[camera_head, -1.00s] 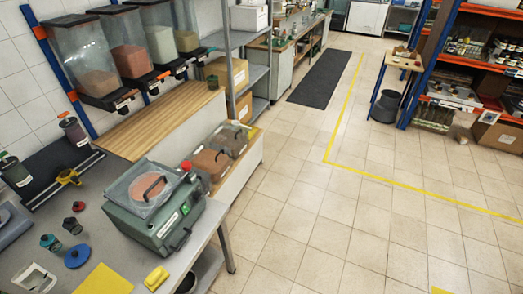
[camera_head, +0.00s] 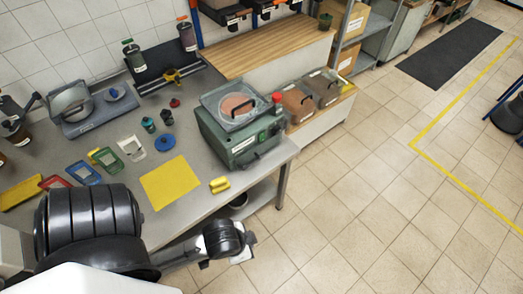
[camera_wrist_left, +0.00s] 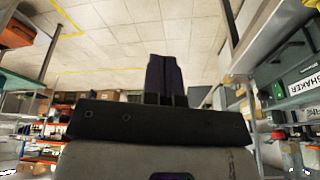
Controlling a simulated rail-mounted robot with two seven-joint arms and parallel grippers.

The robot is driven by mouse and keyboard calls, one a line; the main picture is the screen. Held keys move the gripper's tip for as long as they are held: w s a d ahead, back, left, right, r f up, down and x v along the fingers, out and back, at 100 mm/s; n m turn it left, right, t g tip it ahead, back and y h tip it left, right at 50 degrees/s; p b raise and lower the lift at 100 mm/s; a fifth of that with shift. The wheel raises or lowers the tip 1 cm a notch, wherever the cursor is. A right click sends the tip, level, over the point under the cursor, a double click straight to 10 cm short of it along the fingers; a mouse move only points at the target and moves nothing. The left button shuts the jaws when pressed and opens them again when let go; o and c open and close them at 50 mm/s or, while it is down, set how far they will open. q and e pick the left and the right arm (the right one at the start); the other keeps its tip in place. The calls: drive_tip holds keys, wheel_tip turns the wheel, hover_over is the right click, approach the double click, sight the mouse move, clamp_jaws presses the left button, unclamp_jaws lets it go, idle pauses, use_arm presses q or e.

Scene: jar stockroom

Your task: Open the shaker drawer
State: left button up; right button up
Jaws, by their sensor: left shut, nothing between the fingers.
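The shaker is a green machine (camera_head: 240,130) with a clear lid and a dark handle on its front, standing at the right end of the grey bench. Its front appears closed. A SHAKER label (camera_wrist_left: 300,83) shows at the right edge of the left wrist view, on a greenish body. My left arm reaches in from the lower left of the head view, its wrist beyond the bench's front edge. The fingers of my left gripper (camera_wrist_left: 165,62) are together and empty in the wrist view, apart from the machine. My right gripper is not in view.
A yellow sheet (camera_head: 170,182) and a small yellow block (camera_head: 219,185) lie on the bench (camera_head: 120,210) near its front edge. Brown-filled bins (camera_head: 298,102) stand right of the machine. The tiled floor (camera_head: 350,200) in front is clear.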

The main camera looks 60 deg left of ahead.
use_arm(q)
drive_tip(key=shift+o, duration=0.7)
drive_tip(key=shift+f, duration=0.15)
drive_tip(key=shift+o, duration=1.4)
drive_tip(key=w+f+t+b, duration=0.2)
drive_tip(key=w+f+b, duration=0.6)
drive_tip(key=f+b, duration=0.3)
drive_tip(key=b, duration=0.3)
drive_tip(key=shift+a+b, duration=0.25)
drive_tip(key=shift+b, duration=0.05)
drive_tip(key=m+y+b, duration=0.1)
drive_tip(key=y+b, duration=1.1)
drive_tip(key=y, duration=0.8)
approach(252, 164)
drive_tip(key=shift+m+g, duration=0.3)
drive_tip(key=shift+g, duration=0.1)
drive_tip(key=p+x, duration=0.1)
drive_tip(key=x, duration=0.7)
drive_tip(key=shift+w+a+f+p, duration=0.1)
drive_tip(key=shift+w+a+p, duration=0.1)
drive_tip(key=shift+p, duration=0.1)
drive_tip(key=shift+x, duration=0.95)
